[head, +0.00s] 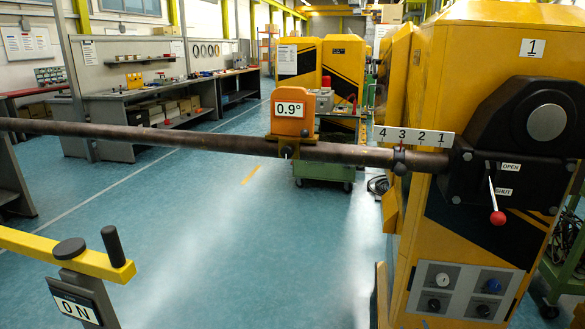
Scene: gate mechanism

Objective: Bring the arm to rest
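A long brown pole (190,137), the gate arm, runs nearly level from the left edge to a black housing (515,135) on a yellow cabinet (450,75). An orange box (293,110) on the pole reads 0.9°. A dark collar (400,161) sits on the pole below a white scale (413,136) marked 4 3 2 1, near the 3. A lever with a red knob (497,217) points down, beside the OPEN and SHUT labels, with its knob below SHUT. Neither of my grippers is in view.
At the lower left, a yellow bar (60,252) with a black handle (113,246) stands above an ON sign (76,306). A panel (464,291) with a gauge and knobs is low on the cabinet. Workbenches (150,108) stand behind.

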